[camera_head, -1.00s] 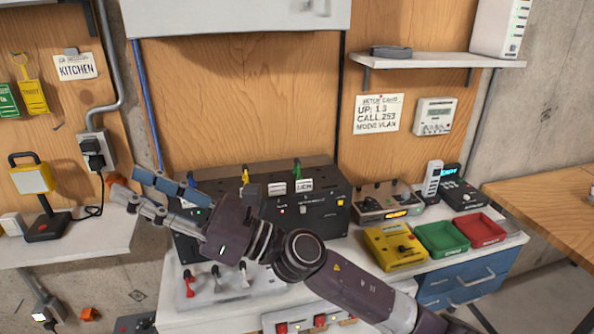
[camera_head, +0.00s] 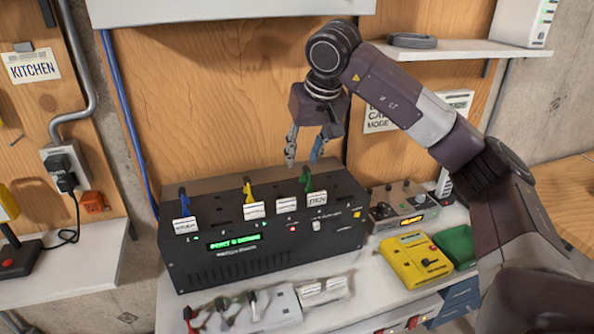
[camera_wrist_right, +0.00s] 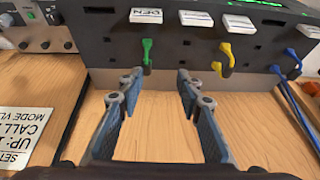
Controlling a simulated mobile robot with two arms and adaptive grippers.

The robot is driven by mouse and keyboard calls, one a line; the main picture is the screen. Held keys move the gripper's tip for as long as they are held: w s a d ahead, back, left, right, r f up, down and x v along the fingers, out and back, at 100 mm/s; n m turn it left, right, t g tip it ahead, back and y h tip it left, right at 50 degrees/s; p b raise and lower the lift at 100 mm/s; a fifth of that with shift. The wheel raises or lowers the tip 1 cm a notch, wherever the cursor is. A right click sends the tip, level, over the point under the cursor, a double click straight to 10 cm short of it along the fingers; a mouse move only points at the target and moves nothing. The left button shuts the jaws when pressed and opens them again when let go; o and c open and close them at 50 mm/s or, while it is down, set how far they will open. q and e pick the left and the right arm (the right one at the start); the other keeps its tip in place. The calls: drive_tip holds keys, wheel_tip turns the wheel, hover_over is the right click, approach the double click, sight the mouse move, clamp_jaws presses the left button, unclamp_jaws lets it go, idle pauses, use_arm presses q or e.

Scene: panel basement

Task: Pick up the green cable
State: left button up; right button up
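The green cable (camera_head: 307,179) stands as a short plug at the top back edge of the black switch panel (camera_head: 225,268), behind a white label reading DEN. My right gripper (camera_head: 304,157) is above it, pointing down, open and empty. In the right wrist view the green cable (camera_wrist_right: 147,52) lies just beyond the open fingertips (camera_wrist_right: 160,82), nearer the left finger. The fingers appear apart from it. My left gripper is not in view.
A yellow cable (camera_head: 249,188) and a blue cable (camera_head: 184,197) stand in the same panel, left of the green one. A wooden wall board (camera_head: 225,110) rises behind. A yellow box (camera_head: 412,262) and a green tray (camera_head: 457,245) sit to the right.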

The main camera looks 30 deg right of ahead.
sight(307, 168)
drive_tip(key=shift+w+d+f+h+p, duration=0.2)
drive_tip(key=shift+w+d+f, duration=0.15)
drive_tip(key=shift+d, duration=0.15)
drive_tip(key=shift+w+d+f+h+p, duration=0.1)
drive_tip(key=shift+w+d+f+p, duration=0.1)
drive_tip(key=shift+d+f, duration=0.3)
drive_tip(key=shift+f, duration=0.15)
drive_tip(key=shift+d+f+p, duration=0.1)
drive_tip(key=shift+f+p, duration=0.2)
drive_tip(key=shift+p, duration=0.1)
drive_tip(key=p+x, duration=0.1)
drive_tip(key=x, duration=0.2)
drive_tip(key=shift+d+f+p, duration=0.1)
drive_tip(key=shift+f+p, duration=0.15)
drive_tip(key=shift+p, duration=0.05)
drive_tip(key=shift+w+f, duration=0.2)
drive_tip(key=shift+f, duration=0.25)
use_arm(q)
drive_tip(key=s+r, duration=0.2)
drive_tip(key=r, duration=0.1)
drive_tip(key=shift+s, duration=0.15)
use_arm(e)
clamp_jaws()
